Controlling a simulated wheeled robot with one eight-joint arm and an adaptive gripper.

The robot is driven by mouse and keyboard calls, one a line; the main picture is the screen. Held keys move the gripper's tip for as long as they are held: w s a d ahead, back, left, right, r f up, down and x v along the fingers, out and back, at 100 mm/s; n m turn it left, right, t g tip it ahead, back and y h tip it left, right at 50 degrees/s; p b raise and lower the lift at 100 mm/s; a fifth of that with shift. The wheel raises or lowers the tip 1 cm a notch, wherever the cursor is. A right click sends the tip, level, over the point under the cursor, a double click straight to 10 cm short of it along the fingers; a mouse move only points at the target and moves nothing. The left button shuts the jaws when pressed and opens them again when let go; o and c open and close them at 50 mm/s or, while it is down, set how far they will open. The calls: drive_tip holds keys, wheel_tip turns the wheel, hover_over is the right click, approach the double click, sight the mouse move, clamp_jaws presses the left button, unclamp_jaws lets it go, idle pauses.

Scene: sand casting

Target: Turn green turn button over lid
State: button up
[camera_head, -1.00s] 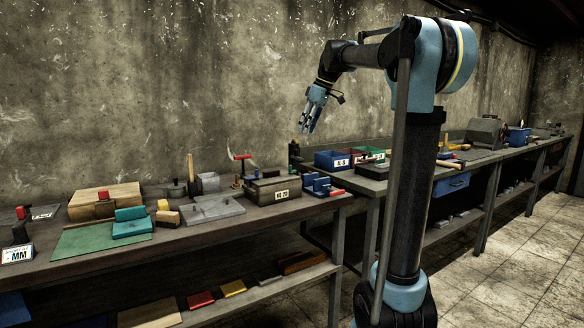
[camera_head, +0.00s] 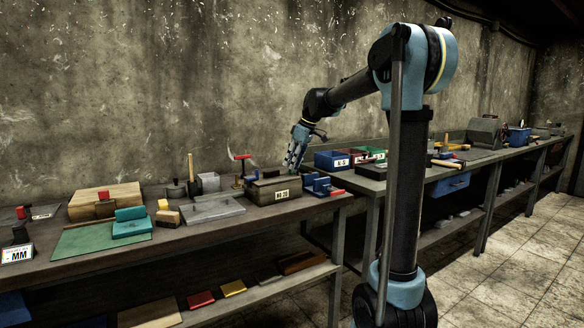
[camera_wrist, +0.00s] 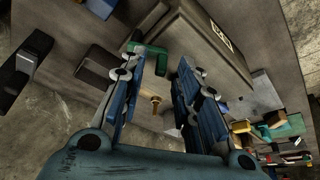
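A dark box with a flat lid and a white label (camera_head: 282,194) stands near the right end of the near bench. The lidded box also fills the upper middle of the wrist view (camera_wrist: 196,40). A green bracket-shaped piece (camera_wrist: 156,60), which looks like the turn button, shows at the box's edge in the wrist view. In the head view I cannot make it out. My gripper (camera_head: 290,168) points down just behind the box's right side. In the wrist view its fingers (camera_wrist: 160,62) are apart with nothing held. The green piece appears just beyond the tips; contact cannot be told.
A blue block piece with a red handle (camera_head: 318,186) stands right of the box. A grey plate (camera_head: 212,208) lies to its left. A red-topped tool (camera_head: 240,157) stands behind it. Blue, red and green bins (camera_head: 332,161) are on the farther bench. A brass peg (camera_wrist: 156,104) shows between my fingers.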

drive_tip(key=shift+x, duration=0.85)
clamp_jaws()
drive_tip(key=m, duration=0.1)
drive_tip(key=a+m+t, duration=0.1)
drive_tip(key=m, duration=0.1)
drive_tip(key=shift+w+h, duration=0.2)
drive_tip(key=shift+h, duration=0.2)
drive_tip(key=shift+w+a+m+t, duration=0.1)
drive_tip(key=shift+a+m+t, duration=0.05)
drive_tip(key=shift+m, duration=0.5)
drive_tip(key=shift+w+a+m+t, duration=0.1)
drive_tip(key=shift+a+m+t, duration=0.05)
drive_tip(key=shift+m, duration=0.5)
drive_tip(key=shift+h, duration=0.3)
